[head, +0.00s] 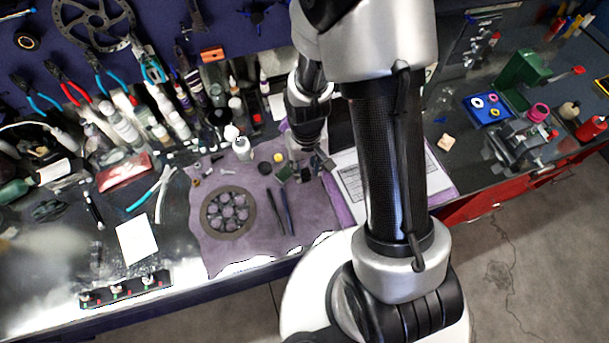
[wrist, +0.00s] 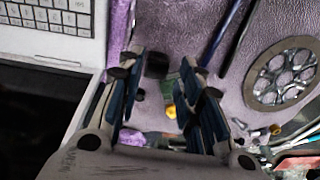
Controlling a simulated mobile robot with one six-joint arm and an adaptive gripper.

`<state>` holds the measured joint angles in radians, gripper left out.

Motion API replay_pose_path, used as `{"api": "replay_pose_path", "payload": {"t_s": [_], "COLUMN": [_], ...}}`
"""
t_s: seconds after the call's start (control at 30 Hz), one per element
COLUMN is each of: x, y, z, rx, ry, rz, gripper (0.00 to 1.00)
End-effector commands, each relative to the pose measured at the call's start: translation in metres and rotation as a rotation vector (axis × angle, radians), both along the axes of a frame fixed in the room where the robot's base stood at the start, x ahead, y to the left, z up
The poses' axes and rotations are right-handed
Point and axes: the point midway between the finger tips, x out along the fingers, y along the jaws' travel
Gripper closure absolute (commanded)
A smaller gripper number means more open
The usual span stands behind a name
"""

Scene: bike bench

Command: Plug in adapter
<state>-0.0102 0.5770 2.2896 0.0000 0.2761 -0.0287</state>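My gripper (head: 308,165) hangs low over the purple cloth, with my arm reaching across the bench. In the wrist view the two fingers of my gripper (wrist: 162,78) stand wide apart with a gap between them. A small black block (wrist: 157,65), possibly the adapter, shows in that gap on the cloth; I cannot tell its exact shape, and no finger visibly touches it. A power strip (head: 125,288) with several sockets and small red and green lights lies at the bench's front left edge, far from my gripper.
On the purple cloth (head: 220,255) lie a round cassette (head: 228,212), dark pen-like tools (head: 282,210), a yellow cap (head: 279,156) and a green piece (head: 285,172). Bottles crowd the back. A white card (head: 136,241) lies near the strip.

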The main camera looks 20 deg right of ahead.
Motion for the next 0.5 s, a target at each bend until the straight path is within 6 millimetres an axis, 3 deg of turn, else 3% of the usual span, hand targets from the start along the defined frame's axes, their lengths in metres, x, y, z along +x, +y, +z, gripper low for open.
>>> {"api": "replay_pose_path", "payload": {"t_s": [0.1, 0.5], "x": [-0.0001, 0.0006], "y": [0.0000, -0.0002], "z": [-0.0111, -0.0151], "rx": [0.000, 0.000], "ry": [0.001, -0.001], "rz": [0.000, 0.000], "gripper": [0.67, 0.67]}}
